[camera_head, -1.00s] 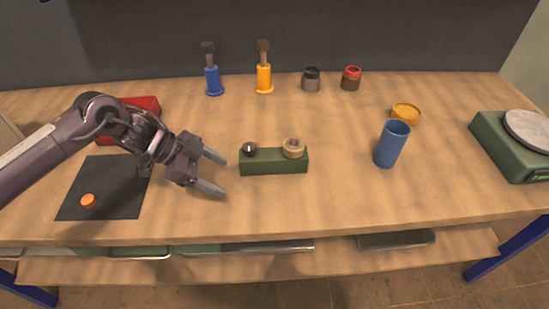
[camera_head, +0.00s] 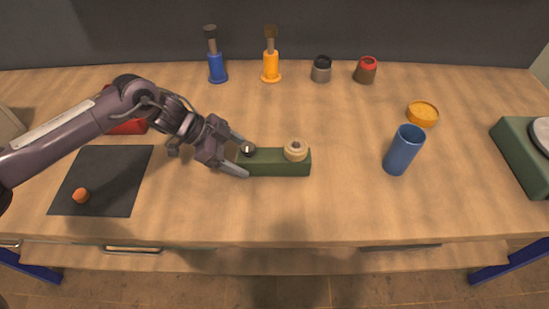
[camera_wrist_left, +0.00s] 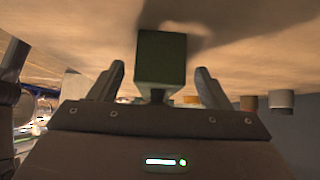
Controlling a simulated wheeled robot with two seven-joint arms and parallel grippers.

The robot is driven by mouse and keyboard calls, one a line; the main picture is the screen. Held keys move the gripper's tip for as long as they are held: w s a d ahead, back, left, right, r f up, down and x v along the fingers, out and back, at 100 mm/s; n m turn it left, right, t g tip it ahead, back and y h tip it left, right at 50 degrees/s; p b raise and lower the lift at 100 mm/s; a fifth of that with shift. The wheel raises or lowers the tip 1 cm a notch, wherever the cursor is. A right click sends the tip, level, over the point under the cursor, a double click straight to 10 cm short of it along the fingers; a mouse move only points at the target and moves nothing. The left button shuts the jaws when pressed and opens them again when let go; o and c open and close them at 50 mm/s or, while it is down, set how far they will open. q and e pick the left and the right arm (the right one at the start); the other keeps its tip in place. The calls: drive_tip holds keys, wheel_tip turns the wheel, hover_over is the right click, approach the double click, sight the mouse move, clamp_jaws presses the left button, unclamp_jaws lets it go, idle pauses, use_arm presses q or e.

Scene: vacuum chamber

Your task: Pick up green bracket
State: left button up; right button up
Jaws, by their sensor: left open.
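The green bracket (camera_head: 278,168) is a dark green block lying on the wooden table near the middle. A dark round knob (camera_head: 248,149) is at its left end and a tan ring (camera_head: 295,149) is at its right end. My left gripper (camera_head: 241,157) is open at the bracket's left end, with one finger on the far side and one on the near side. In the left wrist view the bracket's end (camera_wrist_left: 161,60) shows between the two open fingers (camera_wrist_left: 160,85), with gaps visible on both sides. My right gripper is not in view.
A blue cup (camera_head: 404,150) and an orange dish (camera_head: 422,113) stand to the right. A green scale (camera_head: 520,150) is at the right edge. Blue (camera_head: 217,67) and yellow (camera_head: 271,66) holders stand at the back. A black mat (camera_head: 105,180) lies left. The table front is clear.

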sight(249, 160)
use_arm(q)
drive_tip(key=x, duration=0.2)
drive_tip(key=shift+d+f, duration=0.2)
drive_tip(key=shift+f, duration=0.05)
drive_tip(key=shift+d+f, duration=0.2)
drive_tip(key=c, duration=1.2)
drive_tip(key=shift+r, duration=0.1)
drive_tip(key=shift+c, duration=1.1)
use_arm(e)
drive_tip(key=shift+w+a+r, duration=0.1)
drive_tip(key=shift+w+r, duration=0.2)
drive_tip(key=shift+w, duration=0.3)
use_arm(q)
wheel_tip(249, 160, up, 28)
drive_tip(key=shift+b, duration=0.3)
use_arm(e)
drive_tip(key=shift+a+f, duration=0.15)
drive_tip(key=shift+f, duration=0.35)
